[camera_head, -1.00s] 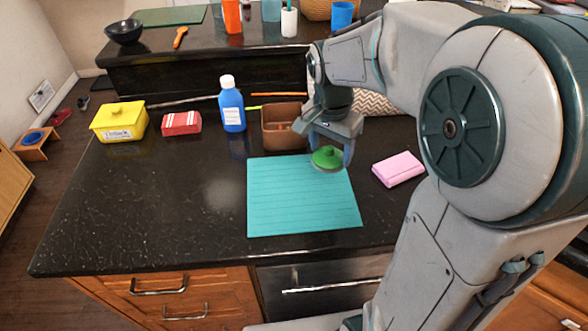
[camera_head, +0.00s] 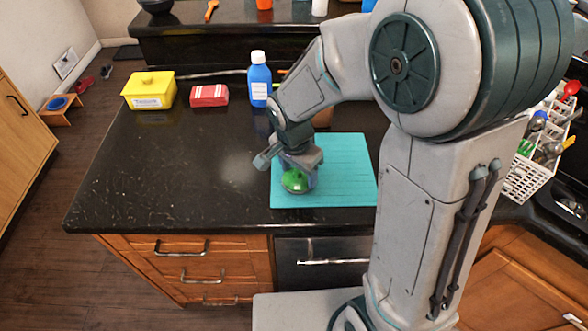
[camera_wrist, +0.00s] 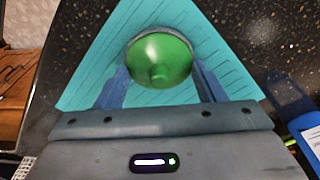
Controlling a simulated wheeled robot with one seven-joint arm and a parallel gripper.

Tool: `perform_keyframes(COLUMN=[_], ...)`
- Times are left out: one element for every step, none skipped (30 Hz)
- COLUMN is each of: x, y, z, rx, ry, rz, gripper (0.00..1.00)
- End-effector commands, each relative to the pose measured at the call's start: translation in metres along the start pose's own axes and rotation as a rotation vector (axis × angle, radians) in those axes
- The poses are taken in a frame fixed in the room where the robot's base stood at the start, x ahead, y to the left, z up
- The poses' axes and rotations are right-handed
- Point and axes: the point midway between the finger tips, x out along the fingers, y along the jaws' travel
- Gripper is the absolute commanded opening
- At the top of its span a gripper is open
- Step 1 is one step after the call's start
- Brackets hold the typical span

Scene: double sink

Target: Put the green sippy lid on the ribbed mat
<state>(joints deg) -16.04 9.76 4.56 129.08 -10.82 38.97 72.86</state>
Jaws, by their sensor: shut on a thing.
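The green sippy lid (camera_head: 294,182) is between the fingers of my gripper (camera_head: 297,181) in the head view. My gripper is shut on the lid. The turquoise ribbed mat (camera_head: 348,160) lies flat on the dark counter, and the lid is over its left part. I cannot tell whether the lid touches the mat or is slightly above it.
A blue bottle (camera_head: 260,80), a red box (camera_head: 208,96) and a yellow lidded container (camera_head: 149,90) stand behind and left. A white rack with utensils (camera_head: 530,165) is at the right. The counter left of the mat (camera_head: 170,170) is clear.

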Motion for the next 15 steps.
perform_keyframes(x=[0.0038, 0.0054, 0.0065, 0.0069, 0.0069, 0.0068, 0.0068, 0.0067, 0.0068, 0.0072, 0.0082, 0.0097, 0.0096, 0.0085, 0.0083], y=[0.0006, 0.0006, 0.0005, 0.0005, 0.0006, 0.0007, 0.0008, 0.0009, 0.0009, 0.0009, 0.0009, 0.0009, 0.001, 0.001, 0.0011], z=[-0.0005, -0.001, -0.0018, -0.0023, -0.0027, -0.003, -0.0032, -0.0032, -0.0032, -0.0031, -0.003, -0.0028, -0.0029, -0.003, -0.0031], rx=[0.0, 0.001, 0.001, 0.002, 0.002, 0.002, 0.002, 0.002, 0.002, 0.002, 0.002, 0.002, 0.002, 0.002, 0.002], ry=[-0.002, -0.002, -0.003, -0.003, -0.003, -0.003, -0.003, -0.003, -0.003, -0.003, -0.003, -0.003, -0.003, -0.003, -0.003], rz=[0.002, 0.001, -0.001, -0.002, -0.002, -0.002, -0.002, -0.002, -0.002, -0.002, -0.002, -0.002, -0.002, -0.002, -0.002], gripper=[0.41, 0.41, 0.41, 0.41, 0.41, 0.41, 0.41, 0.41, 0.41, 0.41, 0.41, 0.41, 0.66, 0.74, 0.85])
